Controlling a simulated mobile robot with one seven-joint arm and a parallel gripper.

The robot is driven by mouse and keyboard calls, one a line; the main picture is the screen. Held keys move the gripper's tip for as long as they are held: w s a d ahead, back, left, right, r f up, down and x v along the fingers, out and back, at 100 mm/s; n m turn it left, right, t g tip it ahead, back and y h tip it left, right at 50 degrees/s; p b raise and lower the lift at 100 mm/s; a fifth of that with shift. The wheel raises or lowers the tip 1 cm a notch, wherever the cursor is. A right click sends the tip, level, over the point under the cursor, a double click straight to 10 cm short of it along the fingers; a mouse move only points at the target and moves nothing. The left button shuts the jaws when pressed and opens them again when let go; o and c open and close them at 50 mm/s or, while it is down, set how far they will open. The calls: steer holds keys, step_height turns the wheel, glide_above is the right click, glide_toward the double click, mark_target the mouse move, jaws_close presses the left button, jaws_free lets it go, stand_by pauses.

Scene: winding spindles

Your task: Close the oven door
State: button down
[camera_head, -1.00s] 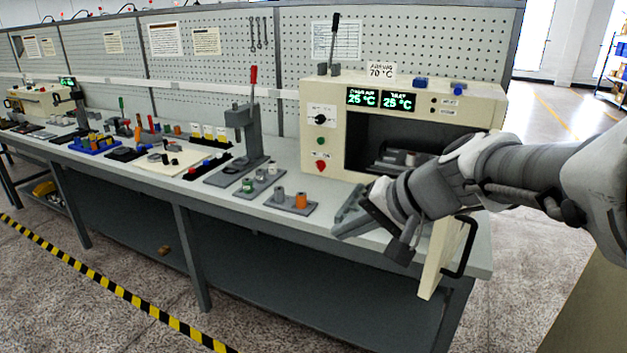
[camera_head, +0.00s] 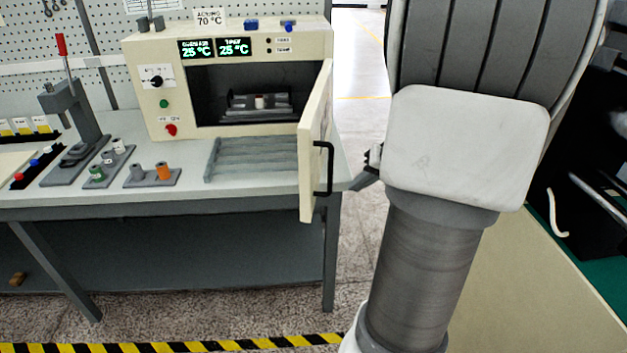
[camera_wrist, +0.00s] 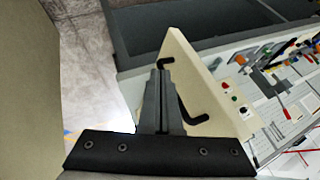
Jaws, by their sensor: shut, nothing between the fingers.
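The cream oven (camera_head: 155,60) stands on the bench with its dark cavity (camera_head: 215,80) uncovered. Its door (camera_head: 312,150) is open, hinged at the oven's right side and swung out toward me past the bench's front edge. The black bar handle (camera_head: 330,168) is on the door's right, outer face. My gripper (camera_head: 362,178) is shut and empty, just right of the door on the handle side, partly hidden behind my arm. In the wrist view, my closed fingers (camera_wrist: 160,80) appear beside the door (camera_wrist: 205,85) and its handle (camera_wrist: 188,105); contact cannot be told.
A ribbed grey rack (camera_head: 255,160) lies on the bench before the oven. A fixture (camera_head: 260,103) sits inside the cavity. A lever press (camera_head: 75,115) and small plates with cylinders (camera_head: 152,177) stand to the left. Floor shows right of the bench.

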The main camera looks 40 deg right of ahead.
glide_toward(312, 202)
step_height(312, 202, down, 4)
steer(key=d, duration=0.2)
steer(key=shift+w+a+r+p, duration=0.2)
steer(key=shift+w+a+p, duration=0.15)
steer(key=shift+w+a, duration=0.95)
